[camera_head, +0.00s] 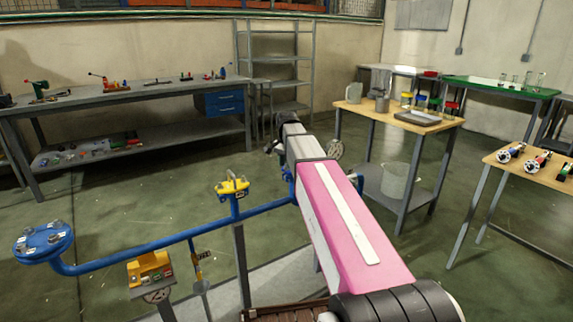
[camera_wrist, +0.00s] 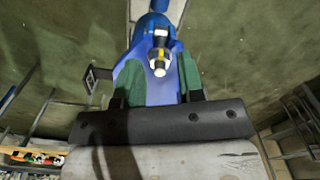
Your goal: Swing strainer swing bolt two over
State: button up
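In the wrist view, a blue strainer body (camera_wrist: 152,88) lies ahead of my gripper (camera_wrist: 158,82). A small swing bolt (camera_wrist: 158,52), dark and silver with a yellow band, stands on it near the middle. My gripper's two green-padded fingers are apart, one on each side of the bolt's line, with blue surface visible between them. I see nothing clearly clamped; contact with the blue body cannot be told. In the head view, my pink and white arm hides most of the strainer. The blue pipe (camera_head: 150,245) runs behind my arm, and a grey perforated disc (camera_head: 334,149) shows beside it.
A blue flange with several bolts (camera_head: 43,241) ends the pipe at left. A yellow fitting (camera_head: 232,186) stands on the pipe. A wooden-topped table (camera_head: 385,119) with containers stands beyond my arm at right. A workbench (camera_head: 125,93) lines the back left. Green floor lies open between.

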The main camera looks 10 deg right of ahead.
jog(key=shift+f, duration=0.25)
grip_shut()
jog(key=shift+a, duration=0.1)
jog(key=shift+s+a+f+t+h, duration=0.2)
jog(key=shift+a+t+h, duration=0.3)
jog(key=shift+h, duration=0.45)
jog(key=shift+s+a+f+t+h, duration=0.1)
jog(key=shift+s+a+t+h, duration=0.2)
jog(key=shift+a+h, duration=0.45)
jog(key=shift+s+a+f+t+h, duration=0.2)
jog(key=shift+a+t+h, duration=0.2)
jog(key=shift+h, duration=0.7)
